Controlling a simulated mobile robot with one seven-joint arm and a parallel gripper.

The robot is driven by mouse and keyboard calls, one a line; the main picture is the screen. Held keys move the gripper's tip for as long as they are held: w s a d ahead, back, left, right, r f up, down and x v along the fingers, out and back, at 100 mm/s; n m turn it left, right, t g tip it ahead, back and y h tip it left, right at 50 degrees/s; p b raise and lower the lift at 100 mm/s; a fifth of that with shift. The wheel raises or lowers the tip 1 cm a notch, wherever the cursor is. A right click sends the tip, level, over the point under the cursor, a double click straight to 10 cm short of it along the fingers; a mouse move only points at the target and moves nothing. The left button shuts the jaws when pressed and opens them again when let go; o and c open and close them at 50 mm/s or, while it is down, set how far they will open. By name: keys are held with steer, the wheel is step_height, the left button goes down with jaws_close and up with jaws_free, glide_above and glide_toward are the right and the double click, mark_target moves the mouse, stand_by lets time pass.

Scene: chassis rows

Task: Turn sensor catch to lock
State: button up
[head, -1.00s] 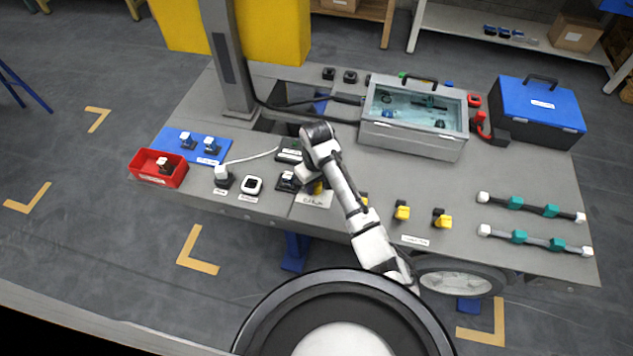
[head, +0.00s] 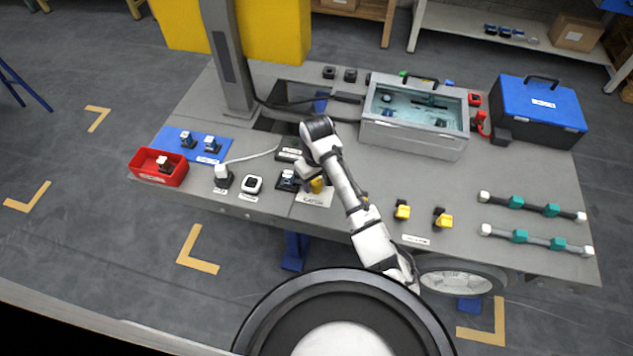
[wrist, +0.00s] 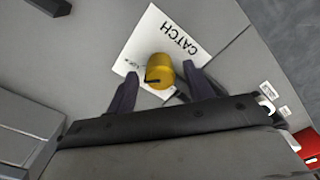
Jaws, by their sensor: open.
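The sensor catch is a yellow round knob (wrist: 160,70) on a white card marked CATCH (wrist: 148,38). A dark pointer on the knob's near side points to the left in the wrist view, toward small print that I cannot read surely. My gripper (wrist: 160,77) is open, with one dark finger on each side of the knob. I cannot tell whether either finger touches it. In the head view the yellow knob (head: 317,186) shows beside my wrist at the table's front part, above the card (head: 314,199); my fingers are mostly hidden there.
A black-based device (head: 288,181) stands just left of the card, and a white square part (head: 252,185) lies farther left. Yellow-and-black parts (head: 402,210) stand to the right. A clear-lidded case (head: 415,140) is behind. A red bin (head: 158,168) sits at the left edge.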

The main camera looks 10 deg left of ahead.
step_height(320, 180, up, 13)
steer(key=p, duration=0.1)
steer(key=shift+f+p, duration=0.2)
steer(key=shift+p, duration=0.1)
steer(key=shift+a, duration=0.15)
